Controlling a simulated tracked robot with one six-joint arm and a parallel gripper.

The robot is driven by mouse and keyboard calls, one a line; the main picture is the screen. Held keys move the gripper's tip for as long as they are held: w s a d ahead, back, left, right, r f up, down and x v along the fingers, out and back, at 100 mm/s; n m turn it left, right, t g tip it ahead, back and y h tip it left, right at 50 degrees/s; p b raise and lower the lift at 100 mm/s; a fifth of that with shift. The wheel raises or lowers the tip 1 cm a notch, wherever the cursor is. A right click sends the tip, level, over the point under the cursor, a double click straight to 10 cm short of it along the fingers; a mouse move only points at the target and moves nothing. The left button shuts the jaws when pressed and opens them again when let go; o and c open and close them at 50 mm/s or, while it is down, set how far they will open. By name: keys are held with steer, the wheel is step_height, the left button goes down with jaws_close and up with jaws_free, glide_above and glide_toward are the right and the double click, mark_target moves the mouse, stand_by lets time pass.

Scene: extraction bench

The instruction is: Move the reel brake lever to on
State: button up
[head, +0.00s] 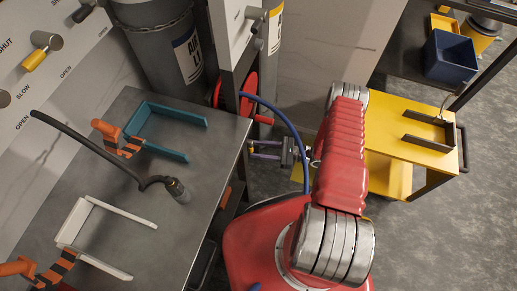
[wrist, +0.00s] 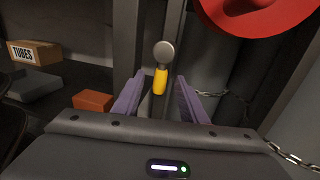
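The reel brake lever's yellow grip (wrist: 160,82) hangs down from a grey round pivot (wrist: 164,50) in the wrist view. It appears between the purple fingertips of my gripper (wrist: 160,78), with a gap on each side. My gripper is open and empty; how far the grip reaches in between the fingers is hard to tell. The red reel (wrist: 255,15) is at upper right in the wrist view. In the head view my gripper (head: 253,149) points left towards the bench side, below the red reel (head: 247,94). I cannot make out the lever there.
A blue hose (head: 285,118) curves from the reel past my gripper. A chain (wrist: 212,94) hangs right of the fingers. A TUBES box (wrist: 34,52) and an orange box (wrist: 93,101) sit at left. The grey bench (head: 185,235) and yellow cart (head: 388,178) flank my arm.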

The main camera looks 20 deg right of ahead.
steer(key=shift+w+a, duration=0.15)
steer(key=shift+a, duration=0.15)
steer(key=shift+c, duration=0.3)
jaws_close()
